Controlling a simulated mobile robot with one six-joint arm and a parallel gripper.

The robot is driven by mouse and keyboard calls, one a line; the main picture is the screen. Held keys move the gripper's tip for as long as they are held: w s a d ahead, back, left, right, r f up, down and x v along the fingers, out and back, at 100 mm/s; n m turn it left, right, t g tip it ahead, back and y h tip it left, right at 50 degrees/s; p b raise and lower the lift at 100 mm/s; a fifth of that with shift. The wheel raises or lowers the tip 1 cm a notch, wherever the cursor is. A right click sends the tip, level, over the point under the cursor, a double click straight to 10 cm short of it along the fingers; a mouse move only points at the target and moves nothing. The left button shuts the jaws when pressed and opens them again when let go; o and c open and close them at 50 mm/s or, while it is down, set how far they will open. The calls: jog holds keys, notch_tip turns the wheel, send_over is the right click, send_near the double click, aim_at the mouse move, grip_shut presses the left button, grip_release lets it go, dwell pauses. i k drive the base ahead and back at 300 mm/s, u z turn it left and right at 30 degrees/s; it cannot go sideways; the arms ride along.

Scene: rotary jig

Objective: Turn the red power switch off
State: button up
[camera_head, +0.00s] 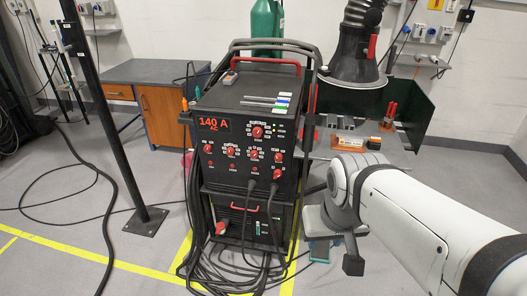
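The black welding machine (247,120) stands on a cart in the middle, its front panel lit with a red "140 A AC" display (214,124). Several red knobs are on the panel. A red knob (277,174) sits at its lower right, and a larger red switch-like part (221,227) is on the lower unit's left front. I cannot tell for sure which is the power switch, or its position. My gripper (335,250) is right of the cart, pointing down and apart from the panel. Its fingers are partly hidden, so its opening is unclear.
Thick cables hang from the machine's front and coil on the floor below. A black post (100,110) stands at left. A work table (310,142) with tools and a dark screen (420,115) is behind my arm. Floor left of the cart is partly open, with loose cables.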

aim_at(278, 173)
jog(key=z, duration=0.05)
jog(key=i, duration=1)
jog(key=u, duration=0.1)
